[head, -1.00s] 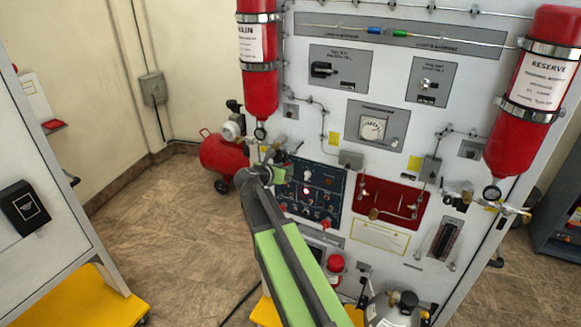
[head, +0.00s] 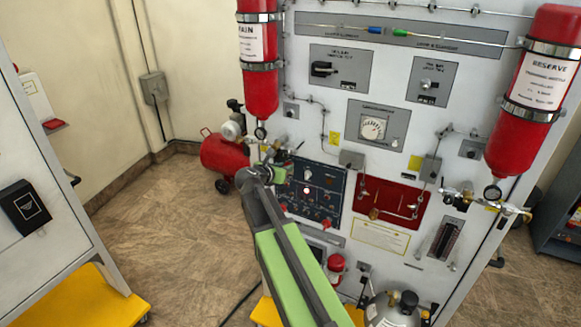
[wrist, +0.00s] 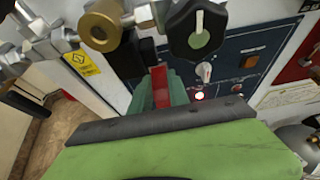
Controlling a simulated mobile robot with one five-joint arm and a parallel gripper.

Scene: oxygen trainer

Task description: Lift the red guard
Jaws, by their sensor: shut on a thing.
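The red guard (wrist: 160,87) stands between the green fingertips of my gripper (wrist: 158,95) in the wrist view. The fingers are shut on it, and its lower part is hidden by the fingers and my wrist. In the head view my gripper (head: 279,174) is at the upper left edge of the dark blue control panel (head: 327,183). The guard between the fingers cannot be made out there.
A black knob (wrist: 196,28) and a brass valve fitting (wrist: 101,25) are close above the fingers. A red cylinder (head: 259,60) hangs above.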

